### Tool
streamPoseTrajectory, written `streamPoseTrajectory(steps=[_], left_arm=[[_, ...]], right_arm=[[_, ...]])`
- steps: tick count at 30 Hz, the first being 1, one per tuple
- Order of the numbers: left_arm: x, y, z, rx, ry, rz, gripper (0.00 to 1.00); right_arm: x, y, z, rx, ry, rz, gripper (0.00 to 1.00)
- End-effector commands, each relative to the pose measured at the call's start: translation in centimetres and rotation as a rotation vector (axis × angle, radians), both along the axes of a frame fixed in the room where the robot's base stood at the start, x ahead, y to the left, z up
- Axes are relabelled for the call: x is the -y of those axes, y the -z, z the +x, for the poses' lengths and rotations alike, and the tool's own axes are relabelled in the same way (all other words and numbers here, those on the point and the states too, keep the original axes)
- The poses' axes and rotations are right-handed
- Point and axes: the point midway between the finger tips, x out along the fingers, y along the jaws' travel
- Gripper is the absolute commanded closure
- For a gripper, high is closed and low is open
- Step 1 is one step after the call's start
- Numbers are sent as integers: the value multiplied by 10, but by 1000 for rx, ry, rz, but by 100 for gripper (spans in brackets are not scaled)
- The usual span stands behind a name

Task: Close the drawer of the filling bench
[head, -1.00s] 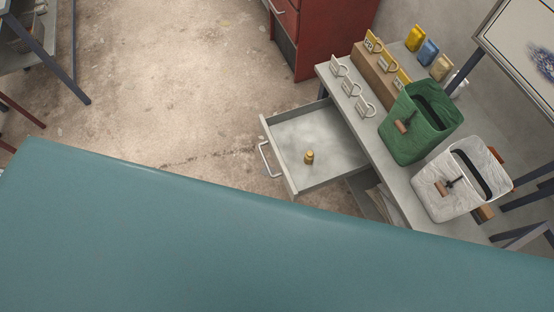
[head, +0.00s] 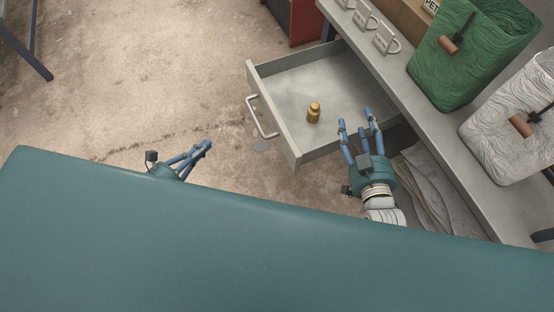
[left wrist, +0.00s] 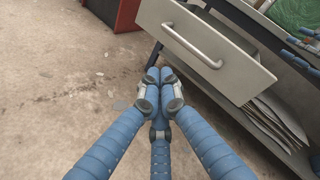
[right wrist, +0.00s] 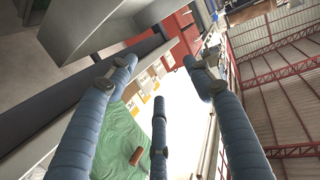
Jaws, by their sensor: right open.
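The drawer (head: 318,90) of the filling bench (head: 430,130) is pulled out, its front with a metal bar handle (head: 262,118) facing left. A small brass-coloured weight (head: 314,112) stands inside it. The drawer front (left wrist: 205,45) and handle also show in the left wrist view. My left gripper (head: 207,146) is left of the drawer and apart from the handle; in its wrist view its fingertips (left wrist: 159,76) are together with nothing between them. My right gripper (head: 355,118) is open and empty, by the drawer's near right side; whether it touches the drawer cannot be told.
Folded sacks (head: 440,195) lie on the shelf below. A red cabinet (head: 305,22) is behind. The floor left of the drawer is clear.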

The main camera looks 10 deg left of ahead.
Motion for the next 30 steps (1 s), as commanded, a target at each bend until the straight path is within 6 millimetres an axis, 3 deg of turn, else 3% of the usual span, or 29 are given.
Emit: streamPoseTrajectory(steps=[1, 6, 12, 20, 30], left_arm=[[10, 13, 2, 90, 84, 84, 100], [52, -5, -8, 405, 345, 358, 100], [89, -17, -34, 689, 546, 568, 100], [108, -26, -41, 794, 611, 637, 100], [160, -27, -2, 795, 609, 634, 100]], right_arm=[[-2, -3, 3, 77, -2, 19, 48], [-4, -75, -6, 308, -9, 82, 48], [1, -139, -33, 497, -13, 134, 48], [4, -171, -49, 584, -15, 158, 48], [5, -210, -72, 784, -25, 217, 48]])
